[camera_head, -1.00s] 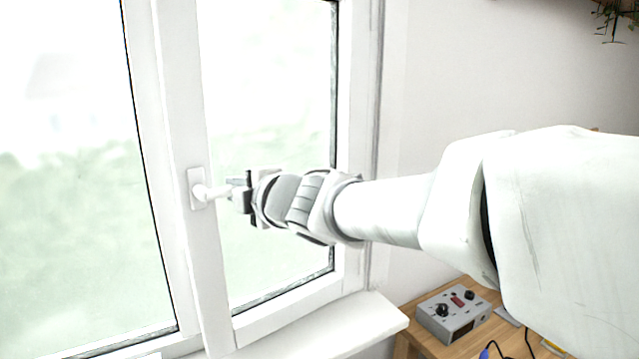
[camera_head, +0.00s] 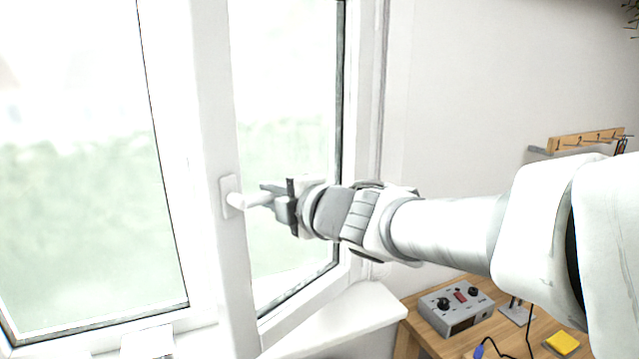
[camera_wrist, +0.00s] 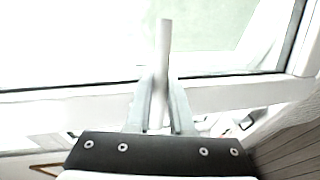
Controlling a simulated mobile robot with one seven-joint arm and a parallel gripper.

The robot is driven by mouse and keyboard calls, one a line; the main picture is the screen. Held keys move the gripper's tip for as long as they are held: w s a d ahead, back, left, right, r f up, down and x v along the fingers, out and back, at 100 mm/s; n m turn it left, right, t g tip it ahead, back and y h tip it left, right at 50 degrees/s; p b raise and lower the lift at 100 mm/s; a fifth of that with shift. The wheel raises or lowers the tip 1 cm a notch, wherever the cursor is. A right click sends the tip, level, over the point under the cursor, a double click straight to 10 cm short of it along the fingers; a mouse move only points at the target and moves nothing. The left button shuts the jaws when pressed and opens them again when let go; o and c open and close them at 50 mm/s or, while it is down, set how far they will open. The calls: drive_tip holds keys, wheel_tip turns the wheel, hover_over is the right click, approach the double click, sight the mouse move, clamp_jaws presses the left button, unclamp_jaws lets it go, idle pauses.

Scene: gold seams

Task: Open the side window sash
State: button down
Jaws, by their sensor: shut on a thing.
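The side window sash (camera_head: 215,150) is a white frame with a glass pane, hinged on its right side. Its left edge stands out from the fixed window frame, so the sash is partly open. A white handle (camera_head: 250,200) sits on its left stile, turned level and pointing right. My gripper (camera_head: 271,198) is shut on the handle's free end. In the wrist view the handle (camera_wrist: 163,70) runs between the two fingers, and the sash's lower rail lies behind it.
A white sill (camera_head: 345,315) lies under the sash. At the lower right, a wooden table (camera_head: 410,335) holds a grey control box (camera_head: 455,306), a yellow block (camera_head: 562,343) and cables. A wooden hook rail (camera_head: 585,140) is on the right wall.

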drive_tip(key=shift+s+d+r, duration=0.1)
drive_tip(key=shift+s+d, duration=0.15)
drive_tip(key=shift+d, duration=0.3)
drive_tip(key=c, duration=0.8)
unclamp_jaws()
drive_tip(key=shift+s, duration=0.1)
drive_tip(key=shift+p+v, duration=2.1)
drive_tip(key=shift+v, duration=6.6)
drive_tip(key=shift+r, duration=0.1)
